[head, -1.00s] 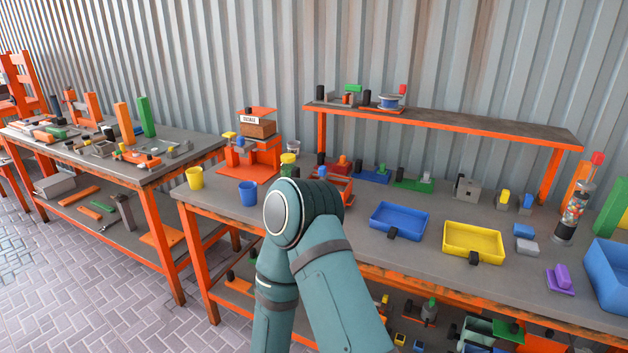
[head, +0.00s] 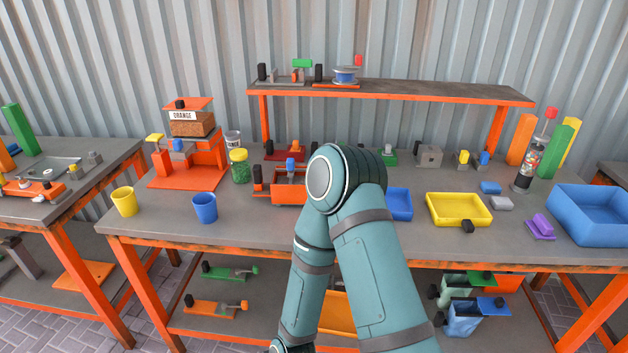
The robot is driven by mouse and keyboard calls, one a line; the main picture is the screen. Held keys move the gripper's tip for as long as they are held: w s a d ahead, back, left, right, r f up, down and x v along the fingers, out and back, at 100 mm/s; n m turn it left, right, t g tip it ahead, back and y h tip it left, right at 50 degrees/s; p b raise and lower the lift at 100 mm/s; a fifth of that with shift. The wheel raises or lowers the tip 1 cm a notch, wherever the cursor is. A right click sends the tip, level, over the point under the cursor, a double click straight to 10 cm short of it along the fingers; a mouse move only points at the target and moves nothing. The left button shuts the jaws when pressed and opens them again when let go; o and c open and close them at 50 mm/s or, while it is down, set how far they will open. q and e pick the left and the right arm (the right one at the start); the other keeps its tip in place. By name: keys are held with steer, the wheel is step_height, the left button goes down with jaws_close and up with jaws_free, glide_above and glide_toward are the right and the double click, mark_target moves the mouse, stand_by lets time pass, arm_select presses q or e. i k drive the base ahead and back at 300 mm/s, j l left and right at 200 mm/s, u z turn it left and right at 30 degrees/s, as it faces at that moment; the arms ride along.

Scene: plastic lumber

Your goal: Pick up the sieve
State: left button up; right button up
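No object is clearly recognisable as a sieve. The likeliest candidates are two shallow trays on the workbench. The yellow one (head: 436,213) lies flat with a black knob at its front edge. The blue one (head: 402,204) is beside it on the left and partly hidden behind my bent teal arm. Whether either has a mesh bottom cannot be told. The arm rises from the bottom edge, its elbow in front of the bench, and its forearm runs back down out of the picture. Neither gripper can be made out.
A blue cup (head: 205,209), a yellow cup (head: 123,202) and a green-filled jar (head: 239,168) stand on the left of the bench. A large blue bin (head: 592,217) and a purple block (head: 541,229) are at the right. A raised shelf (head: 420,91) runs behind.

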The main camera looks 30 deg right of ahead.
mark_target(281, 194)
steer(key=i+j+z, duration=0.15)
steer(key=z, duration=0.3)
steer(key=i+j+z, duration=0.2)
steer(key=z, duration=0.25)
steer(key=i+j+z, duration=0.1)
steer(key=j+z, duration=0.2)
steer(key=z, duration=0.15)
steer(key=j+z, duration=0.3)
steer(key=z, duration=0.15)
steer(key=j+z, duration=0.45)
steer(key=i+l, duration=0.05)
steer(key=l, duration=0.05)
